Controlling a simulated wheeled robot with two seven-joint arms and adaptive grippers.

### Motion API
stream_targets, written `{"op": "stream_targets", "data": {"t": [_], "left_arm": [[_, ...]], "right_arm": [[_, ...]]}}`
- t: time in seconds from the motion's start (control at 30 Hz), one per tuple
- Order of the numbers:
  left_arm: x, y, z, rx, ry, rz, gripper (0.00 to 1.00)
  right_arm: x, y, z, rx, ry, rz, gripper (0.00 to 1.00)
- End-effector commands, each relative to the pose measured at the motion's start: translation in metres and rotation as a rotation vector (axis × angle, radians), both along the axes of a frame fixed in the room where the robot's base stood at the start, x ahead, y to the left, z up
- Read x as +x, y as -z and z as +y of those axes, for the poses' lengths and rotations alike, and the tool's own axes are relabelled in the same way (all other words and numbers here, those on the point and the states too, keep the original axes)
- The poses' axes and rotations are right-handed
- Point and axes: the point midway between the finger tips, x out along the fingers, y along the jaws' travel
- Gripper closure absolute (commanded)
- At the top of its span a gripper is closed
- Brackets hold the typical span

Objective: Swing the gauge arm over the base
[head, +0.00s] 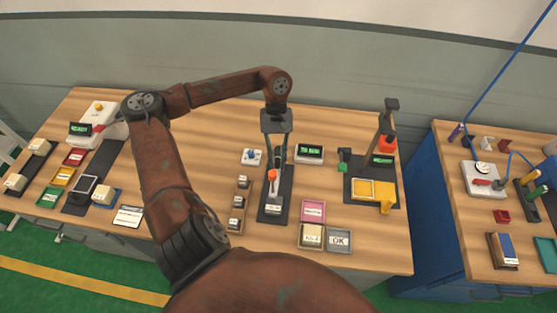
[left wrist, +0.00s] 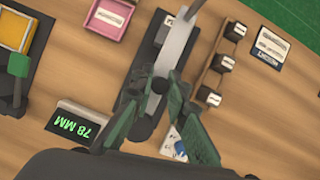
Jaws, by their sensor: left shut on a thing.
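In the head view the fingers and an orange-tipped piece (head: 272,175) hide part of the arm. My right gripper is out of view.
A display (left wrist: 77,124) reading 78 MM stands beside the base. A rack of small dark blocks (head: 239,204) is close on its left. A pink tray (head: 313,211) and labelled trays are at right. A yellow fixture (head: 374,190) stands farther right.

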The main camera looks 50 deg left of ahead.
Motion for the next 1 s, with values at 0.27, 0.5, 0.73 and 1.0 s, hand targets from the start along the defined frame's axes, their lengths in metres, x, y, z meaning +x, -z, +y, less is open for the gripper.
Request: {"op": "stream_targets", "data": {"t": [0.27, 0.5, 0.73, 1.0], "left_arm": [[-0.001, 0.001, 0.001, 0.003, 0.000, 0.003, 0.72], [0.000, 0.000, 0.000, 0.002, 0.000, 0.001, 0.68], [0.004, -0.010, 0.004, 0.003, -0.002, -0.001, 0.68], [0.017, -0.060, 0.019, 0.002, -0.003, -0.003, 0.68]], "right_arm": [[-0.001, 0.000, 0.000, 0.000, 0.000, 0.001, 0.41], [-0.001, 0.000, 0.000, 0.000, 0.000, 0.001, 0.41], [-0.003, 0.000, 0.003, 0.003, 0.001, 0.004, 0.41], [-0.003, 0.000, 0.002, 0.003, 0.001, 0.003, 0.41]]}}
